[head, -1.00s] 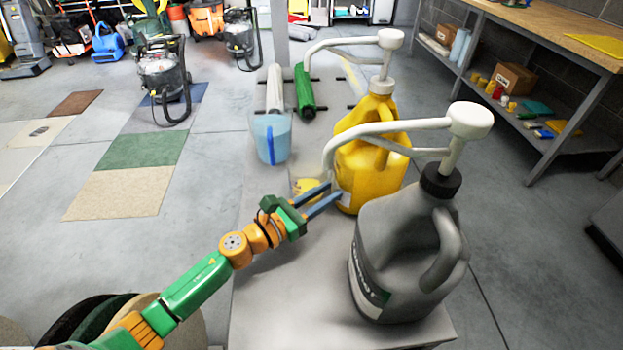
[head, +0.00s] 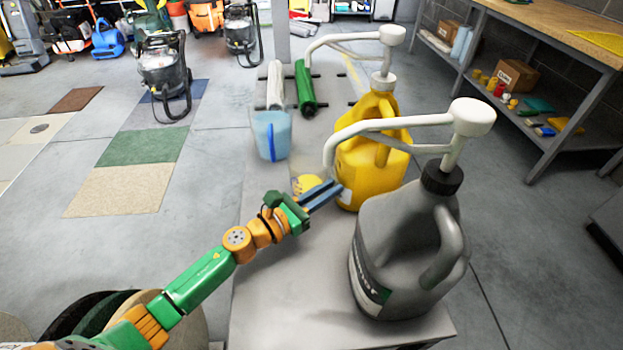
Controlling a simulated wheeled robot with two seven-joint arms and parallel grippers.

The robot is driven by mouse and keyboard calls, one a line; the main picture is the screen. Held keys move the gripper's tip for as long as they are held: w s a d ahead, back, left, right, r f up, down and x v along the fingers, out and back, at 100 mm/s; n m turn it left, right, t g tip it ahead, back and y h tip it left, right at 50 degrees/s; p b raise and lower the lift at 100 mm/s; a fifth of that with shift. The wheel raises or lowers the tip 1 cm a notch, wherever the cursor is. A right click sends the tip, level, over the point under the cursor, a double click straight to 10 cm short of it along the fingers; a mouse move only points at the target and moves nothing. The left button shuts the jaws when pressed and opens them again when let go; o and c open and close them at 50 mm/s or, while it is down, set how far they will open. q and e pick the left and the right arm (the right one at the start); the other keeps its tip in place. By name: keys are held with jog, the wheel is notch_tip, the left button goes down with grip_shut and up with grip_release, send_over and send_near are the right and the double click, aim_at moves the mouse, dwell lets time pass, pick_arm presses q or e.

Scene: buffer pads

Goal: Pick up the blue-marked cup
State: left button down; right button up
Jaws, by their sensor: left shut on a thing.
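The light blue translucent cup (head: 265,140) with a darker blue upright mark stands on the grey bench (head: 275,310), beyond my left gripper. My left gripper (head: 338,187) reaches in from the lower left, and its blue fingers are close together. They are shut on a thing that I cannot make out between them. The fingertips are in front of the yellow jug (head: 362,165), near its pale label. The cup is clear of the gripper. My right gripper is not in view.
A grey jug (head: 385,240) with a white pump stands close to the right of my gripper. A small yellow item (head: 305,184) lies beside the fingers. Green (head: 305,90) and white (head: 275,88) rolls lie beyond the cup.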

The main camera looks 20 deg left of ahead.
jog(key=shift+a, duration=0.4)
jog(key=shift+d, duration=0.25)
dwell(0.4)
pick_arm(q)
jog(key=shift+r, duration=0.2)
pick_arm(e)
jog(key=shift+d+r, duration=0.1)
pick_arm(q)
jog(key=shift+r+p, duration=0.3)
jog(key=shift+p, duration=0.05)
notch_tip(320, 180, up, 17)
jog(key=p, duration=1.1)
jog(key=shift+p, duration=0.35)
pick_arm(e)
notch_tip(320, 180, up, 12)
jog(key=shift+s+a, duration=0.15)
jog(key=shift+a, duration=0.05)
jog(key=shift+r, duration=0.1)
